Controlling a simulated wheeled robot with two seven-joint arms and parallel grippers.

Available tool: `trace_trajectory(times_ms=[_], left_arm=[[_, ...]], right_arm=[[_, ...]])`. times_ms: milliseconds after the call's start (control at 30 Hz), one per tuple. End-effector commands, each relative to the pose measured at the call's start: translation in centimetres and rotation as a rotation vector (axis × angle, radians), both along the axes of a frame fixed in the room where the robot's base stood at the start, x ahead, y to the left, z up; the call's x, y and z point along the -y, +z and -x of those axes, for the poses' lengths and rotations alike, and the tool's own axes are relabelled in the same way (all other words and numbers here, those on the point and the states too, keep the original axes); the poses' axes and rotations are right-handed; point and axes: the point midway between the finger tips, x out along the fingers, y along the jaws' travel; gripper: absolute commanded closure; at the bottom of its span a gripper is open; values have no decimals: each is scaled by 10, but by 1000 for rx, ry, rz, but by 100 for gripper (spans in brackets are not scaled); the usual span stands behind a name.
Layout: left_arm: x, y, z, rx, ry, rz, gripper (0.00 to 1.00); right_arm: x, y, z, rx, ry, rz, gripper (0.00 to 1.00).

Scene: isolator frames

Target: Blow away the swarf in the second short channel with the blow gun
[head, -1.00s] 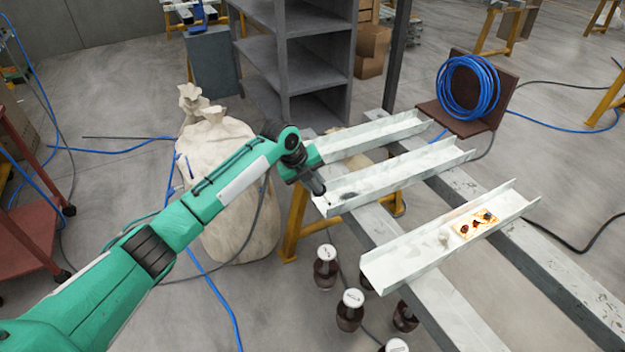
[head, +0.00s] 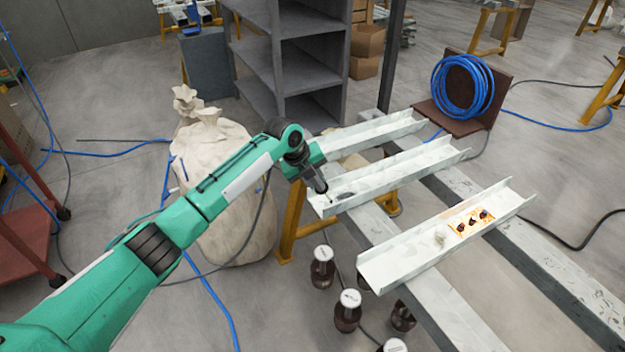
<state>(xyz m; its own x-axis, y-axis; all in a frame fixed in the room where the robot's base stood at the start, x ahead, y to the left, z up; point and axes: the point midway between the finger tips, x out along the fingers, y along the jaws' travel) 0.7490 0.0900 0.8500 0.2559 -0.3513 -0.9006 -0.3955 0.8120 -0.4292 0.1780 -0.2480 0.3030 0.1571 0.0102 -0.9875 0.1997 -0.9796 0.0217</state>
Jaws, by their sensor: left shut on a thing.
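Three short pale metal channels lie across grey beams: a back one (head: 385,130), a middle one (head: 410,168) and a front one (head: 400,262). My left gripper (head: 314,178) is over the left end of the middle channel. It is shut on a dark tool, seemingly the blow gun (head: 321,186), whose tip points down into that channel. Whether the tip touches is unclear. A small dark patch, likely swarf (head: 346,196), lies in the channel just right of the tip. The gripper's fingers are mostly hidden by the wrist. My right gripper is not in view.
The front channel holds an orange patch with dark bits (head: 468,224) and a pale lump (head: 440,237). Yellow trestle legs (head: 290,225), pale sacks (head: 225,180) and several dark, white-topped objects (head: 348,310) stand below. A blue hose coil (head: 462,87) is behind right.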

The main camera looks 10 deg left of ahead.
Motion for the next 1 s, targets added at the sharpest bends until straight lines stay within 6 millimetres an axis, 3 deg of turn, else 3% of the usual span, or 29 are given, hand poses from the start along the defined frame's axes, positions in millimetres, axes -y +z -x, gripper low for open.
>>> trace_trajectory(times_ms=[1000], left_arm=[[17, -2, -12, 0, 0, 0, 98]], right_arm=[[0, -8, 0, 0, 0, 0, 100]])
